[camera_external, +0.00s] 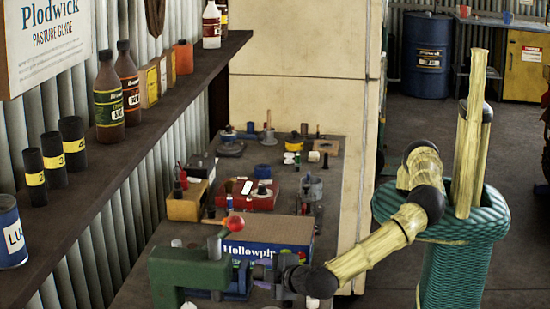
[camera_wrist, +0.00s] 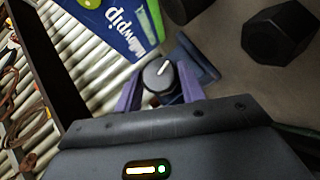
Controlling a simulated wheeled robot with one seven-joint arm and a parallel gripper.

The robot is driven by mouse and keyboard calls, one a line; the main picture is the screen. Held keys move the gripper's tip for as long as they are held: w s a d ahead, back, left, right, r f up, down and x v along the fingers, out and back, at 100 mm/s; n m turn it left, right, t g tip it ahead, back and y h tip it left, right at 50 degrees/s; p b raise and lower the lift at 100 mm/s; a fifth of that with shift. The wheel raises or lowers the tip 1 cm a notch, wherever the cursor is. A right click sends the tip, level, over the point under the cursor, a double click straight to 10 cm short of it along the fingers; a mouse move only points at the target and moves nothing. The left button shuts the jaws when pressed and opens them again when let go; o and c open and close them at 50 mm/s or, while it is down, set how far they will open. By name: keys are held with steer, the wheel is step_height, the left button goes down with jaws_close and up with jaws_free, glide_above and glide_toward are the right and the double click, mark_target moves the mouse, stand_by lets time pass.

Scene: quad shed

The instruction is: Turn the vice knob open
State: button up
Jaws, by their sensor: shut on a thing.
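The vice knob (camera_wrist: 157,76) is a round dark knob with a white pointer line, seen in the wrist view. My gripper (camera_wrist: 159,88) has its two purple fingers on either side of the knob and is shut on it. A blue part (camera_wrist: 197,60), which looks like part of the vice, shows just beyond the right finger. In the external view my gripper (camera_external: 276,276) is low at the bench, beside a blue body (camera_external: 236,283) that looks like the vice. The knob itself is hidden there.
A green machine with a red ball (camera_external: 180,270) stands left of my gripper. A Hollowpip box (camera_external: 265,235) stands just behind it and also shows in the wrist view (camera_wrist: 118,32). A dark hexagonal object (camera_wrist: 278,35) lies at right. The bench behind is cluttered.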

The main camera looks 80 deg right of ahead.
steer(key=shift+a+n+b, duration=0.1)
steer(key=shift+n+b, duration=0.2)
steer(key=shift+b, duration=0.05)
steer(key=shift+h, duration=0.3)
steer(key=o, duration=1)
steer(key=shift+c, duration=0.2)
steer(key=b+v, duration=0.1)
steer(key=v, duration=0.4)
steer(key=b+v, duration=0.1)
steer(key=v, duration=0.4)
steer(key=b+v, duration=0.2)
steer(key=v, duration=0.3)
steer(key=shift+s+a+f, duration=0.15)
steer(key=shift+s+a, duration=0.1)
steer(key=shift+s, duration=0.15)
steer(key=shift+s+a+r, duration=0.3)
steer(key=shift+s+a, duration=0.1)
steer(key=shift+s, duration=0.15)
steer(key=shift+w, duration=0.1)
